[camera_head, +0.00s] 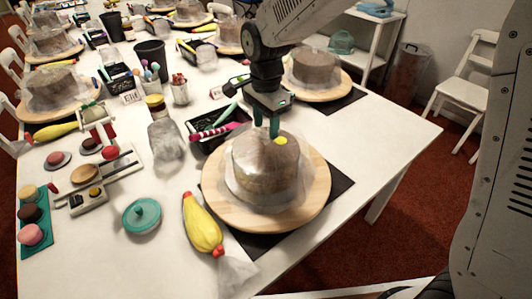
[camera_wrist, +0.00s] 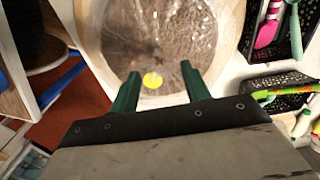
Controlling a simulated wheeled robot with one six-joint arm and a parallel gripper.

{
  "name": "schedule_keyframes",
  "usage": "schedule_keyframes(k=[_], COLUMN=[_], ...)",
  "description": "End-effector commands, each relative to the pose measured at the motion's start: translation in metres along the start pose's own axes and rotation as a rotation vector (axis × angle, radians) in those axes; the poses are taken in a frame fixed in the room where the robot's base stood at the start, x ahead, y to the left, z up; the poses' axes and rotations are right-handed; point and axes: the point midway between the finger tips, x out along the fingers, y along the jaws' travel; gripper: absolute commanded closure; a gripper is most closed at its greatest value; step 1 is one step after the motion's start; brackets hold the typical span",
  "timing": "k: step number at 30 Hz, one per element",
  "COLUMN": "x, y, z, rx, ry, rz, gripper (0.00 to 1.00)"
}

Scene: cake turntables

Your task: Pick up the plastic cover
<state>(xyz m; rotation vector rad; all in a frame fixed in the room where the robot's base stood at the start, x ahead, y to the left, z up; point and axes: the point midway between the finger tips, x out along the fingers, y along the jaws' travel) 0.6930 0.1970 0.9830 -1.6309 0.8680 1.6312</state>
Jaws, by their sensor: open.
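A clear plastic cover (camera_head: 251,170) drapes over a brown round cake on the nearest wooden turntable (camera_head: 310,206). A yellow dot (camera_head: 280,141) marks the top of the cover. My gripper (camera_head: 272,131) is above the cover's top, close to the yellow dot. In the wrist view, the two green fingers of my gripper (camera_wrist: 158,88) are spread apart, with the yellow dot (camera_wrist: 152,81) between them in the picture. The cover (camera_wrist: 165,40) fills the area beyond the fingertips. I cannot tell whether the fingers touch the cover.
A yellow piping bag (camera_head: 202,226) and a teal lid (camera_head: 141,215) lie left of the turntable. A black basket (camera_head: 212,142) with tools stands behind it to the left. Another covered cake (camera_head: 313,69) stands behind.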

Motion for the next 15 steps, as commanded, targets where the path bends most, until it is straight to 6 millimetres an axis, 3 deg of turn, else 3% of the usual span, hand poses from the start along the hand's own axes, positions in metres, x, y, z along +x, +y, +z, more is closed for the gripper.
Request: schedule_keyframes(k=[4,12,15], x=[0.018,0.021,0.021], y=[0.001,0.0,0.0], z=[0.0,0.001,0.001], rx=[-0.001,-0.001,-0.001], ry=[0.0,0.0,0.0], rz=[0.003,-0.001,0.0], gripper=[0.53,0.53,0.78])
